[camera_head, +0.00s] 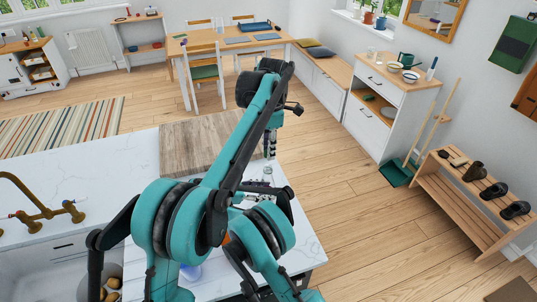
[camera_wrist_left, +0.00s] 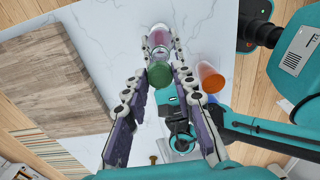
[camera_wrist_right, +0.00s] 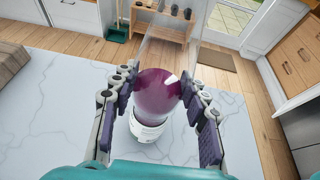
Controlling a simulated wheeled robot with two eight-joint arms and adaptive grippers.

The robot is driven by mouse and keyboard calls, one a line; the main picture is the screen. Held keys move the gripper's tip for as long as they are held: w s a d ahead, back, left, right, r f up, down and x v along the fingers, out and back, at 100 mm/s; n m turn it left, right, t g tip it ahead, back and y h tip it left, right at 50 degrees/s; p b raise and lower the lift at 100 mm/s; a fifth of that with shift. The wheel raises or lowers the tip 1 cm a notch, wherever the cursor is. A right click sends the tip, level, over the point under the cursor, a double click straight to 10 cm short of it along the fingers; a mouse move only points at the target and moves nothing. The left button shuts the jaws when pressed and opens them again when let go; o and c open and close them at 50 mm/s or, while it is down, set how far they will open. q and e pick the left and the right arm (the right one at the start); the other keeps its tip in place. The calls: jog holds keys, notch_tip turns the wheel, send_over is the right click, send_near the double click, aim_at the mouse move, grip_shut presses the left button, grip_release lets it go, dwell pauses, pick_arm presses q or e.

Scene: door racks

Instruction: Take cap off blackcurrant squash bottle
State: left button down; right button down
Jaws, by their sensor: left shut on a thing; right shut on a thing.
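The blackcurrant squash bottle (camera_wrist_right: 157,92) stands over the white counter, purple below and clear above, with white at its lower end. My right gripper (camera_wrist_right: 157,80) is shut around its body in the right wrist view. In the left wrist view the bottle's pinkish body (camera_wrist_left: 160,40) shows between the far finger ends, with the round green cap (camera_wrist_left: 160,75) nearer the camera. My left gripper (camera_wrist_left: 161,45) is closed in from both sides, apparently on the cap; the exact contact is unclear. In the head view my left gripper (camera_head: 270,143) is over the counter's right part, and arm links hide most of the bottle.
An orange cup (camera_wrist_left: 210,77) stands on the counter close to the bottle. A wooden board (camera_head: 185,150) lies on the counter to the left. A brass tap (camera_head: 45,210) and sink are at the far left. The counter's right edge borders open floor.

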jog(key=c, duration=0.7)
grip_release()
jog(key=shift+a, duration=0.1)
jog(key=v, duration=1.2)
jog(key=shift+f, duration=0.1)
